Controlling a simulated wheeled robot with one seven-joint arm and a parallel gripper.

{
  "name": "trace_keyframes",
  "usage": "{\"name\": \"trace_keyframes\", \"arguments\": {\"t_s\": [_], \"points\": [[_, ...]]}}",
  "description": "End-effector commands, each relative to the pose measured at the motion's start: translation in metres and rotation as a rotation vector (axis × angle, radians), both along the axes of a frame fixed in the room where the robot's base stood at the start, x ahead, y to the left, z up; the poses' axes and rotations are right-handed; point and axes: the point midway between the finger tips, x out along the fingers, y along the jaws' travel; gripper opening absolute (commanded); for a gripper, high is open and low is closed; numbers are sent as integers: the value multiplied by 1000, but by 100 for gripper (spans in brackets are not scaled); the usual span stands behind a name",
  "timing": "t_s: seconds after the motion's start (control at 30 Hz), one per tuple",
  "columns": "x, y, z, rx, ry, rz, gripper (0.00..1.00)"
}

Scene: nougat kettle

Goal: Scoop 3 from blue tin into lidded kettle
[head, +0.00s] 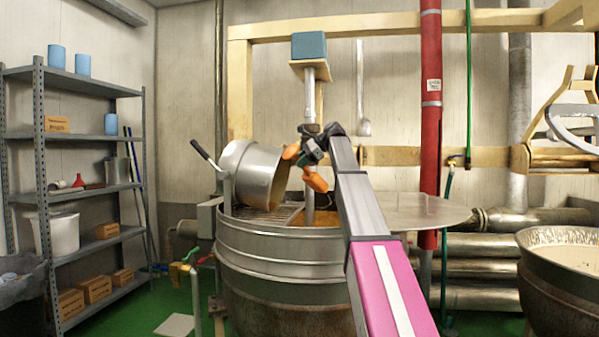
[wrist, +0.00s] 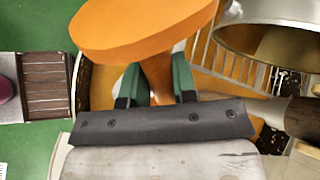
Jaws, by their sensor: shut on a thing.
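My gripper (head: 308,158) is above the big steel kettle (head: 285,245). It is shut on an orange scoop (head: 315,180). In the wrist view the scoop (wrist: 140,27) shows as a wide orange disc, its narrow stem held between the green fingers of my gripper (wrist: 160,85). Whether the scoop carries anything cannot be seen. The kettle holds an orange-brown mass around a mixer shaft, and a flat metal lid (head: 425,212) is on its right side. Blue tins stand on the left shelf, on the top (head: 57,57) and one lower (head: 110,124); which one the task names is unclear.
A tilted steel drum (head: 250,175) with a handle sits on the kettle's grate, close to the left of my gripper. The mixer shaft (head: 310,100) stands close by. A second kettle (head: 565,245) is at the right. A red pipe (head: 431,130) runs behind. Green floor is free before the shelf.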

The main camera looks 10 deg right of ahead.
Motion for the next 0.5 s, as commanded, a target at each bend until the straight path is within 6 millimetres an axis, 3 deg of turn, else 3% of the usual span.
{"name": "trace_keyframes", "arguments": {"t_s": [0.5], "points": [[-2,1,27,-516,-313,2,0]]}}
